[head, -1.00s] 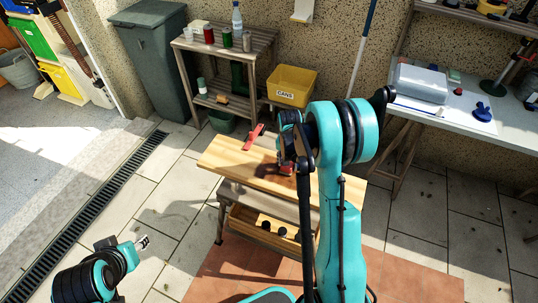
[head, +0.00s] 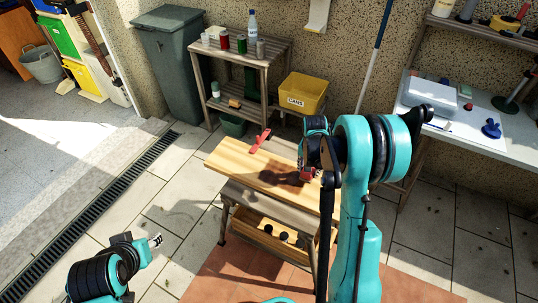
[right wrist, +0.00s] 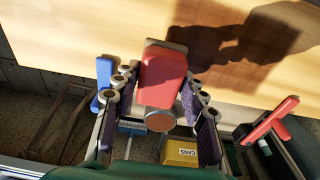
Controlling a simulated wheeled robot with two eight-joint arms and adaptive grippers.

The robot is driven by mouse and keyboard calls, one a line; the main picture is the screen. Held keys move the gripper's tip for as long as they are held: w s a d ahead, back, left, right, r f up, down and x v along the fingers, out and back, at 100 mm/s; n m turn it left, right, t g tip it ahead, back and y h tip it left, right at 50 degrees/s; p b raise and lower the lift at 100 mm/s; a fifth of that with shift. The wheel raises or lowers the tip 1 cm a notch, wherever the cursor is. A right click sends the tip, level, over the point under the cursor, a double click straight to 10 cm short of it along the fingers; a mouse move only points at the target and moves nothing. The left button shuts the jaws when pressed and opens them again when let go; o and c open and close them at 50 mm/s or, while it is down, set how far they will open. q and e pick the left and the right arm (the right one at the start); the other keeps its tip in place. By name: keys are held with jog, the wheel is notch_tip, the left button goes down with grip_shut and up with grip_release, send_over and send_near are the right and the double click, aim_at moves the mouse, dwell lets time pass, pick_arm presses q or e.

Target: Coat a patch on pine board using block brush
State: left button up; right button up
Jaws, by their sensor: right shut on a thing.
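The pine board (head: 232,160) lies flat on a workbench and also fills the top of the right wrist view (right wrist: 60,40). My right gripper (head: 308,172) is over the board's right half. In the right wrist view it (right wrist: 160,105) is shut on the red block brush (right wrist: 164,76), which sits between its pads over the board. A brownish area (right wrist: 238,68) shows on the board beside the brush, partly under the gripper's dark shadow. I cannot tell its full outline or whether the bristles touch the wood. My left gripper (head: 155,240) is empty and open, away from the bench at lower left.
A yellow bin (head: 303,93) and a shelf with cans (head: 265,38) stand behind. A white-topped table (head: 460,125) is at right.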

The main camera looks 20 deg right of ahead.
notch_tip(320, 180, up, 3)
jog(key=shift+d+f+p, duration=0.15)
jog(key=shift+p, duration=0.6)
jog(key=shift+r+p, duration=0.8)
jog(key=shift+r, duration=0.45)
